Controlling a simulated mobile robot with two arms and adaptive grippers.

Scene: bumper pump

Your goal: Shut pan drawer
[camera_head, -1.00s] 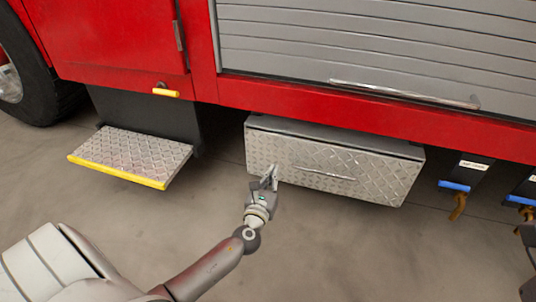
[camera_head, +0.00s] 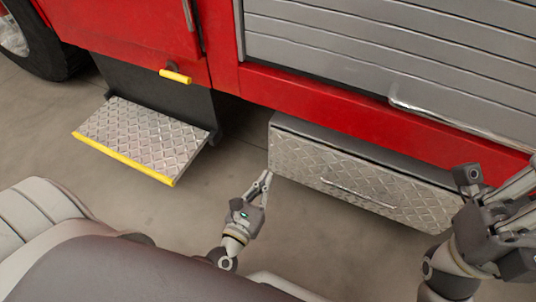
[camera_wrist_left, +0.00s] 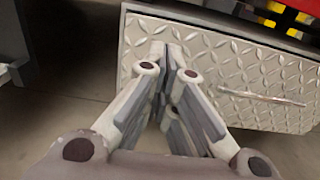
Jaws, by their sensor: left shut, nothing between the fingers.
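The pan drawer (camera_head: 350,180) has a silver diamond-plate front with a thin bar handle (camera_head: 345,190), under the red truck body. A narrow grey strip shows above its front; I cannot tell how far out it stands. My left gripper (camera_head: 267,174) is shut and empty, its tips at the left end of the front. In the left wrist view its fingers (camera_wrist_left: 164,62) overlap the left part of the drawer front (camera_wrist_left: 225,70), left of the handle. I cannot tell whether they touch. My right gripper (camera_head: 520,190) is at the right, hiding the drawer's right end; its jaw state is unclear.
A diamond-plate step (camera_head: 150,135) with a yellow edge juts out left of the drawer. A yellow handle (camera_head: 175,76) hangs above it. A grey roller shutter (camera_head: 390,50) is above the red sill. The floor (camera_head: 220,160) between step and drawer is clear.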

